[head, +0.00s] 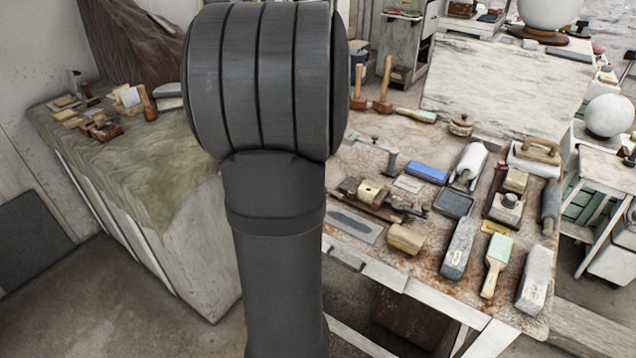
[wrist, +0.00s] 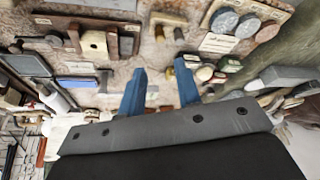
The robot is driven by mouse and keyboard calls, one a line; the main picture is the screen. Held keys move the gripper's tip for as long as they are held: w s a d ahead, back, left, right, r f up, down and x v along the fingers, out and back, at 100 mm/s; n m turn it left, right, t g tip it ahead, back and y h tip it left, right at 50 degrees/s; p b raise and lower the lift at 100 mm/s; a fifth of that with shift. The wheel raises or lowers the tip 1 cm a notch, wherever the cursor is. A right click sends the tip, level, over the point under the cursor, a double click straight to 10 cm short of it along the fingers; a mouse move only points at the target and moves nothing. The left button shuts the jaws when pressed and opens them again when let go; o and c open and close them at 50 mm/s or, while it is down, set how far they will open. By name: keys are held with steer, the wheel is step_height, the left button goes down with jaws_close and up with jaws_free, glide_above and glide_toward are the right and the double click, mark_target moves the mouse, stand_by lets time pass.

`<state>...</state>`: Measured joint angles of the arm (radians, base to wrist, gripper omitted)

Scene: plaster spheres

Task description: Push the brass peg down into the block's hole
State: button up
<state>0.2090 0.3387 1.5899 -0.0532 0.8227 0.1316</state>
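A pale wooden block (wrist: 98,48) with a dark round hole in its face shows at the upper left of the wrist view. A small yellowish wooden block with a dark spot (head: 369,190), which looks like the same one, lies among tools on the table in the head view. I cannot pick out the brass peg for certain in either view. My gripper (wrist: 161,72) shows two blue fingers held well apart, with nothing seen between them. It is above the tabletop, to the right of the block in the wrist view. In the head view my arm hides the gripper.
The stained table (head: 400,282) is crowded with tools, including a blue box (head: 426,172), a brush (head: 497,262) and a metal-plated trowel (head: 352,224). A green-draped bench (head: 150,165) stands at the left.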

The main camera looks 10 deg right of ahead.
steer(key=shift+w+d+r+x, duration=0.1)
steer(key=shift+w+x, duration=0.1)
steer(key=shift+x, duration=2.5)
steer(key=shift+w+d+r+x, duration=0.1)
steer(key=shift+w+x, duration=0.05)
steer(key=shift+x, duration=2.5)
steer(key=shift+w+d+r+x, duration=0.1)
steer(key=shift+w+x, duration=0.1)
steer(key=shift+x, duration=2.5)
jaws_close()
